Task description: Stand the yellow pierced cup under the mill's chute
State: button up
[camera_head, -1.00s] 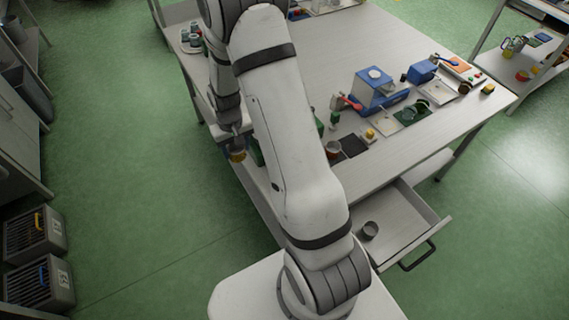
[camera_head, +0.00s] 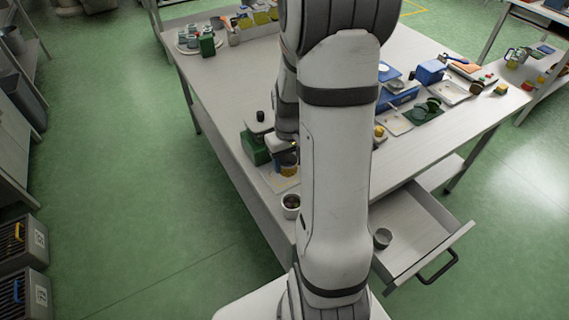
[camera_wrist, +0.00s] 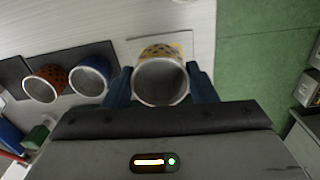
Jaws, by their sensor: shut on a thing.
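My gripper (camera_wrist: 160,88) is shut on the yellow pierced cup (camera_wrist: 174,49), with a blue finger on either side. The cup's open mouth faces the wrist camera and looks empty. In the head view the yellow cup (camera_head: 289,170) is at or just above a pale mat (camera_head: 281,184) on the table's left part; I cannot tell whether it touches. A green machine with a black knob (camera_head: 254,148), likely the mill, stands just left of the cup. Its chute cannot be made out. My arm hides part of this area.
A grey cup (camera_head: 291,204) stands near the table's front edge. In the wrist view, orange (camera_wrist: 46,84) and blue (camera_wrist: 90,76) pierced cups stand on dark mats. An open drawer (camera_head: 408,235) holds a small cup (camera_head: 382,238). A blue machine (camera_head: 398,95) is to the right.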

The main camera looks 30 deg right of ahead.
aim_at(283, 164)
notch_tip(283, 164, down, 6)
jog(key=b, duration=0.4)
jog(key=shift+r, duration=0.1)
jog(key=shift+w, duration=0.25)
jog(key=shift+w+a, duration=0.1)
jog(key=shift+w, duration=1.2)
jog(key=o, duration=0.9)
jog(key=shift+o, duration=1.4)
